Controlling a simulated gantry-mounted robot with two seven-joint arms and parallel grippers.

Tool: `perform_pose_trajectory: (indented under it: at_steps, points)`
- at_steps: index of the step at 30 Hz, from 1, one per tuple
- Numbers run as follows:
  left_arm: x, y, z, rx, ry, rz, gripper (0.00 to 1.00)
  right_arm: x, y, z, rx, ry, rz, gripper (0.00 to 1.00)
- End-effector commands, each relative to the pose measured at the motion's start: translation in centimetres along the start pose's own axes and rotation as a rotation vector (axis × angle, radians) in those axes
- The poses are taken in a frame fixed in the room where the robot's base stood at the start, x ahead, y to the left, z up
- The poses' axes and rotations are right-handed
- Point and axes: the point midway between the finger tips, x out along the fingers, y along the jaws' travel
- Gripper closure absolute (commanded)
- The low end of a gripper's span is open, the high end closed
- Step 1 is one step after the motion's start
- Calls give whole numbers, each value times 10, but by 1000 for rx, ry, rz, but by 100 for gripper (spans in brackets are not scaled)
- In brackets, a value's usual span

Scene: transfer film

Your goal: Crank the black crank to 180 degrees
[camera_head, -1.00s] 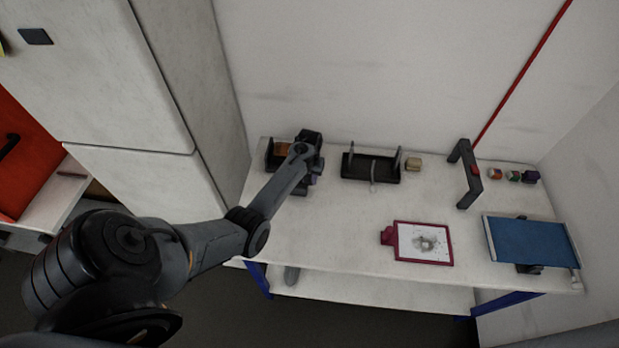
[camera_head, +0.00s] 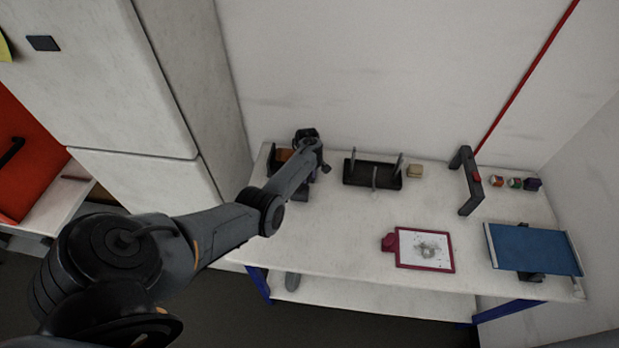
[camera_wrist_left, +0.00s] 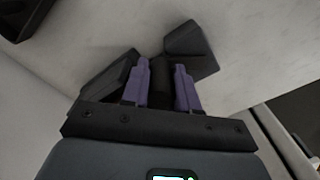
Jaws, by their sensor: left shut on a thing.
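In the left wrist view, the two purple fingers of my left gripper (camera_wrist_left: 161,82) are closed around a dark upright handle (camera_wrist_left: 160,75), which looks like the black crank's grip. Black angular parts (camera_wrist_left: 190,42) show just beyond the fingers. In the head view, my left arm reaches to the table's back left corner. Its wrist (camera_head: 306,140) is beside a black frame with an orange-brown part (camera_head: 283,154). The fingers and most of the crank are hidden behind my arm there, so the crank's angle cannot be read. My right gripper does not show.
On the white table (camera_head: 340,225) are a black tray with uprights (camera_head: 360,182), a small tan block (camera_head: 414,171), a dark gantry with a red button (camera_head: 468,185), a red clipboard (camera_head: 424,250) and a blue panel (camera_head: 535,247). A tall white cabinet (camera_head: 120,90) stands left.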

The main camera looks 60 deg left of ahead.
Motion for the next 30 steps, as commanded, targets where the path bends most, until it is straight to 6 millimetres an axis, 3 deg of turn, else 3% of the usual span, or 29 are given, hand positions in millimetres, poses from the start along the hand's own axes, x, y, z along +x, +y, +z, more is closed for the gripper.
perform_pose_trajectory:
  at_steps: [15, 30]
  points:
    - [1, -7, -16, -412, -1, 0, 100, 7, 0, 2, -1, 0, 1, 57]
    - [0, -10, -21, -535, 0, 0, 100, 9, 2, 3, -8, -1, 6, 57]
